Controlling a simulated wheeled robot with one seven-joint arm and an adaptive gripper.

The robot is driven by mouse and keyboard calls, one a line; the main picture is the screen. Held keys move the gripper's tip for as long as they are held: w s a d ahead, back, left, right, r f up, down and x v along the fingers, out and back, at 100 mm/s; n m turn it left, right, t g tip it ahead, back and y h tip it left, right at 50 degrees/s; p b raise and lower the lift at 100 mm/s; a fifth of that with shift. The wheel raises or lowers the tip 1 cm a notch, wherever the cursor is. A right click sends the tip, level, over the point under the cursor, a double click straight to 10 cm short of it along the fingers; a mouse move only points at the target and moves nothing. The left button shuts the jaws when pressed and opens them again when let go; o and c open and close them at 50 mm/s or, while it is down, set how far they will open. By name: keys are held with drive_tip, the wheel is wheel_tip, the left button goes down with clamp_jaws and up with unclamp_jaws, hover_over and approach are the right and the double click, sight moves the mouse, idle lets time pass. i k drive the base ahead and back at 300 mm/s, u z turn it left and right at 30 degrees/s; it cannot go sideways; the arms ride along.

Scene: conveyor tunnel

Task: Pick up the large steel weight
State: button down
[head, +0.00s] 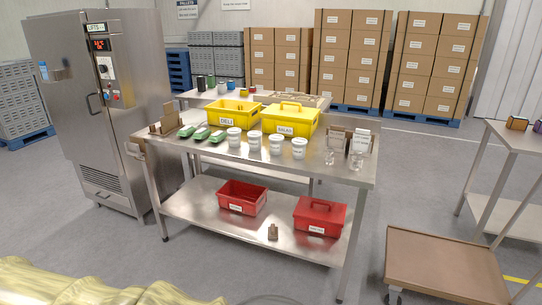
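I cannot pick out a large steel weight with certainty. A small brownish object with a narrower top (272,232) stands on the lower shelf of the steel table (250,158), in front of the two red boxes. A small brown block (154,128) sits at the left end of the tabletop, beside an upright brown holder (170,122). These are too small in view to tell their material. My gripper is not in view.
A yellow DELI crate (228,121) and a lidded yellow box (288,121) stand on the table behind white tubs (276,145) and green packs (201,133). Red boxes (240,208) (318,228) occupy the shelf. A brown-topped cart (440,262) stands right; a steel cabinet (95,100) left.

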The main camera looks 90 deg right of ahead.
sight(357, 161)
drive_tip(key=z, duration=3.4)
